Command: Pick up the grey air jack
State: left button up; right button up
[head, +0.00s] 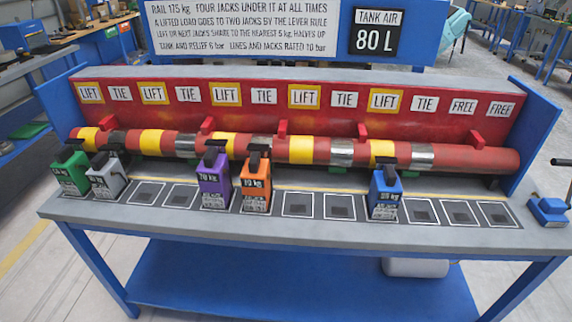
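The grey air jack (106,180) stands upright near the left end of the bench, with a black top part and a label on its front. It is just in front of the red rail (460,158), under a TIE sign. The green jack (70,172) stands close on its left. To its right is an empty marked pad (147,193). Neither of my grippers is in view.
A blue device (548,210) with a black handle sits at the right end. Blue end plates flank the rail.

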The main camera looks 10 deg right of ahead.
aim_at(106, 176)
jog(key=i+j+u, duration=0.15)
jog(key=i+j, duration=0.6)
jog(key=j, duration=0.15)
